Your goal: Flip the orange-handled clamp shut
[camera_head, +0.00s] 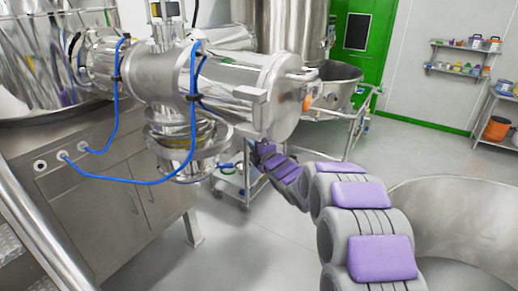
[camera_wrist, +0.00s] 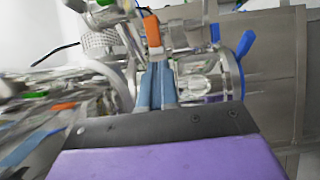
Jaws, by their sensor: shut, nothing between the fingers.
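The clamp's orange handle (camera_head: 307,102) shows at the right end of the shiny horizontal steel cylinder (camera_head: 235,90) in the head view. In the wrist view an orange handle (camera_wrist: 152,30) stands upright just beyond my fingertips. My gripper (camera_wrist: 157,68) has its two blue-grey fingers together, with nothing held between them. The fingertips appear close below the handle; I cannot tell whether they touch it. In the head view my gripper (camera_head: 260,150) is small and partly hidden beneath the cylinder. The clamp's jaw is not clear in either view.
Blue hoses (camera_head: 117,105) loop over the machine and its steel cabinet (camera_head: 125,190). A wheeled steel trolley (camera_head: 340,130) stands behind my arm. A large round steel vessel (camera_head: 450,215) is at the lower right. The floor between cabinet and arm is clear.

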